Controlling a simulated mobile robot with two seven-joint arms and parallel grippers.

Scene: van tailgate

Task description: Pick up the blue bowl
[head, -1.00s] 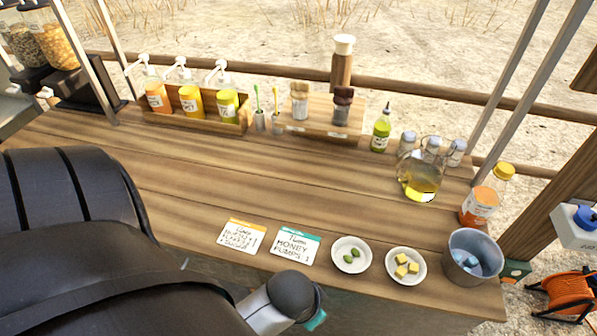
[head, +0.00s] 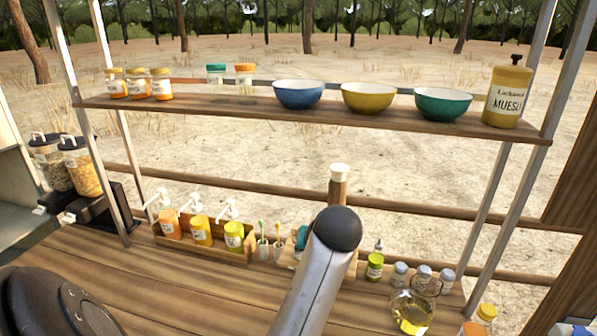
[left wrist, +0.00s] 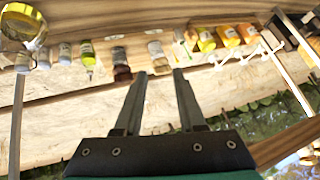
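The blue bowl (head: 298,93) stands upright on the upper wooden shelf (head: 240,109) in the head view, left of a yellow bowl (head: 368,97) and a green bowl (head: 443,103). I cannot make it out in the left wrist view. My left gripper (left wrist: 160,74) shows in the left wrist view with its two fingers apart and nothing between them. In the head view my grey arm link rises in front of the counter, below the shelf, and hides the fingers. My right gripper is not in view.
Small jars (head: 138,84) stand on the shelf's left, and a muesli bottle (head: 507,92) on its right end. Metal posts hold the shelf. Below, the counter (head: 200,285) carries sauce pumps (head: 201,231), a tall mill (head: 338,187) and a glass oil jug (head: 411,312).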

